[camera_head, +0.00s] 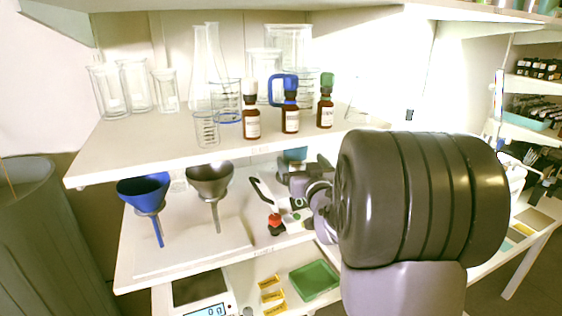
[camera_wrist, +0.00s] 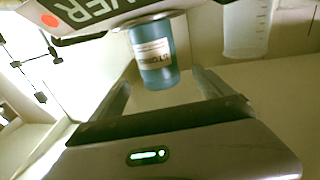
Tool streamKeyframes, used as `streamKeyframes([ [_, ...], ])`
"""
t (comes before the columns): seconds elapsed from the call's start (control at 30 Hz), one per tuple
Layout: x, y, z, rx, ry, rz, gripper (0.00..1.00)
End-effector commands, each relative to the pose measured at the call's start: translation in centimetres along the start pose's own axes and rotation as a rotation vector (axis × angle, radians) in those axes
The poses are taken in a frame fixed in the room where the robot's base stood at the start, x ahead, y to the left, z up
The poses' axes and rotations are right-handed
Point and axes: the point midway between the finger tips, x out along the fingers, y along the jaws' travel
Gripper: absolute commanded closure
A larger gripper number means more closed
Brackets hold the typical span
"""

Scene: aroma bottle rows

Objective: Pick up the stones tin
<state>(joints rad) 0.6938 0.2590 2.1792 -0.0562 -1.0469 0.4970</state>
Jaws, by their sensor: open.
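The stones tin (camera_wrist: 155,52) is a teal-blue cylinder with a white label in the wrist view, where the lettering is partly readable. In the head view a teal shape (camera_head: 293,154) that looks like it shows just under the upper shelf, mostly hidden behind my arm. My gripper (camera_wrist: 162,82) is open, with one finger on each side of the tin's lower end as seen in the wrist view. The tin appears beyond the fingertips; I cannot tell the exact gap. In the head view my gripper is largely hidden by my wrist.
The upper shelf (camera_head: 120,153) holds glassware and three brown bottles (camera_head: 290,120). A translucent container (camera_wrist: 247,28) is right of the tin. A lettered dark object (camera_wrist: 80,12) hangs close above.

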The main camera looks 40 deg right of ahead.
Motion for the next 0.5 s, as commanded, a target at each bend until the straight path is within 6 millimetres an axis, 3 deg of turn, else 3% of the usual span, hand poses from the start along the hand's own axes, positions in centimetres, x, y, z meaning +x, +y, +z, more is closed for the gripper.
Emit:
streamKeyframes([
  [0.27, 4.8, 0.1, 0.2, 0.000, 0.001, 0.000, 0.10],
  [0.5, 5.4, 0.1, 0.0, 0.000, 0.001, 0.000, 0.10],
])
